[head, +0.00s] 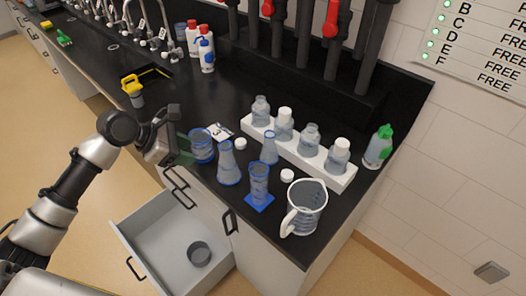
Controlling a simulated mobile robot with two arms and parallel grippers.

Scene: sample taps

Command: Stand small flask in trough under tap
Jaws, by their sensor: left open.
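A small conical flask (269,149) stands upright on the black bench, beside the front of a white rack. A larger conical flask (228,165) stands to its left. My left gripper (182,148) is open and empty at the bench's front edge, left of both flasks and close to a blue-marked beaker (202,148). Dark pipes with red handles (331,20) come down at the back of the bench into a long black trough-like strip (290,78). I cannot tell which tap is meant. My right gripper is not in view.
The white rack (347,181) holds several bottles. An open drawer (160,232) juts out below. Bench between sink and rack is mostly clear.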

